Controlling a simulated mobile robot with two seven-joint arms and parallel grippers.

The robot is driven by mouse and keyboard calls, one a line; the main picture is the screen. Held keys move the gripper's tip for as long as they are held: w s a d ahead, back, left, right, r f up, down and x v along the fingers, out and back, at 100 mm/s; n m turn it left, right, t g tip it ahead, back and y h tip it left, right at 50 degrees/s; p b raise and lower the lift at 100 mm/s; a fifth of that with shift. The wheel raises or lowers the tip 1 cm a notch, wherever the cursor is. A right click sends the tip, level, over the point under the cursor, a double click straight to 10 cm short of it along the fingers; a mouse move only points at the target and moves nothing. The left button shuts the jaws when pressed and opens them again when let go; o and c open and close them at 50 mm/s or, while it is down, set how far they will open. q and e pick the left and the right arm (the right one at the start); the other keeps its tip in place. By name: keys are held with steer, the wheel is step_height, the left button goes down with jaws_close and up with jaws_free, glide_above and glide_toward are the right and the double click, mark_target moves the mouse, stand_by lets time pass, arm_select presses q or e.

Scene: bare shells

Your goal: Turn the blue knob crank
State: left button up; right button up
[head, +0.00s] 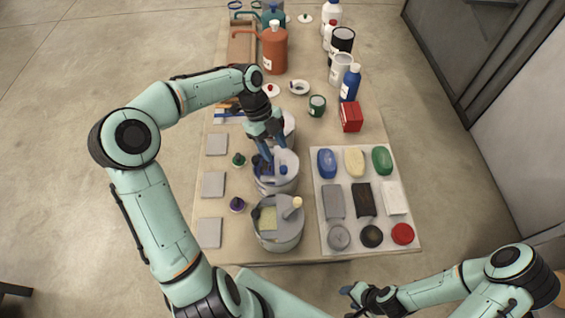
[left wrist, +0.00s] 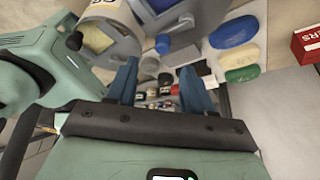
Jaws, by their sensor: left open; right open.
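The blue knob (head: 283,169) stands on the crank lid of the middle grey pot (head: 277,186), toward its right side. In the left wrist view the blue knob (left wrist: 163,43) shows just beyond and between the fingertips, apart from them as far as I can tell. My left gripper (head: 273,152) is open and empty, above the back part of the middle pot, with its blue fingers pointing down. The fingers also frame the left wrist view (left wrist: 160,78). My right gripper (head: 350,291) is open and empty at the bottom, off the table's front edge.
The front pot (head: 278,238) has a cream knob (head: 297,202). A back pot (head: 289,127) is partly hidden by my left arm. A tray (head: 355,173) of soaps, blocks and discs lies right; bottles stand at the back. Grey squares (head: 211,184) lie left.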

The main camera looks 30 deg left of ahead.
mark_target(283, 167)
arm_select(q)
steer(key=x, duration=0.7)
steer(key=shift+w+d+f, duration=0.15)
steer(key=shift+w+f, duration=0.05)
steer(key=shift+f, duration=0.2)
jaws_close()
